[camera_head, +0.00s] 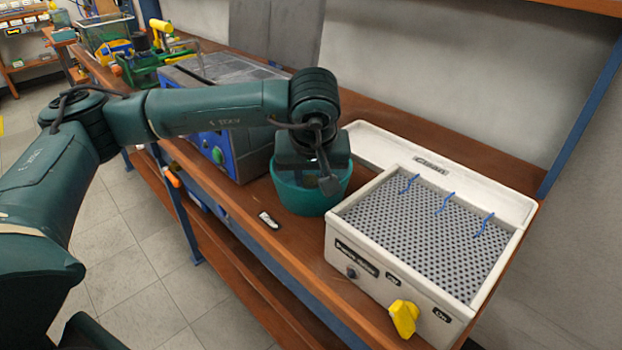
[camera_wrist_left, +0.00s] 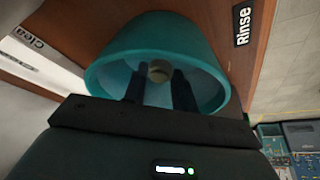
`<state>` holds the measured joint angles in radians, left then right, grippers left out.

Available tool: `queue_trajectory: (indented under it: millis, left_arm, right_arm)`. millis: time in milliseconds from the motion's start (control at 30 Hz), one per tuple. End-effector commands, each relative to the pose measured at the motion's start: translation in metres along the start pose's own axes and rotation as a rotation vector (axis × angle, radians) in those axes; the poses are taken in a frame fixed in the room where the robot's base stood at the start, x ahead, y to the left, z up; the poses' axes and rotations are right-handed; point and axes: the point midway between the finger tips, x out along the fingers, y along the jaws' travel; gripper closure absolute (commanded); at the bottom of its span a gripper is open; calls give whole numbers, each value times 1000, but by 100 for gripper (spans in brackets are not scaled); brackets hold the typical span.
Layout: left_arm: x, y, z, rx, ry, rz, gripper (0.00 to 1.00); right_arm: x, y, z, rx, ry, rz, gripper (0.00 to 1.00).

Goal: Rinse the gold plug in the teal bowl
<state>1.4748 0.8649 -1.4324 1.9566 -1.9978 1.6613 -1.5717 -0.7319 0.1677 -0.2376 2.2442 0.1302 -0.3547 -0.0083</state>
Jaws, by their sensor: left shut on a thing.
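The teal bowl (camera_head: 309,200) stands on the bench, left of the white box; it also fills the middle of the left wrist view (camera_wrist_left: 158,36). My left gripper (camera_head: 326,183) points down into the bowl from above. In the left wrist view its two dark fingers (camera_wrist_left: 159,84) reach inside the rim, shut on the gold plug (camera_wrist_left: 159,70). My right gripper is not in view.
A "Rinse" label (camera_head: 268,220) lies in front of the bowl. A grey and blue machine (camera_head: 214,153) stands close on the left. The bench's front edge is near.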

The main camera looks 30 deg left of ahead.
Motion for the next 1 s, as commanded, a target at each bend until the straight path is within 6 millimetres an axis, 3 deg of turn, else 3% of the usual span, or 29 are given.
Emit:
queue_trajectory:
  millis: [433,1000]
  left_arm:
    - [-7,0,-3,0,1,0,95]
    - [0,0,0,0,0,0,95]
  right_arm:
    - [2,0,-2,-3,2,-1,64]
    - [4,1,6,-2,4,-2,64]
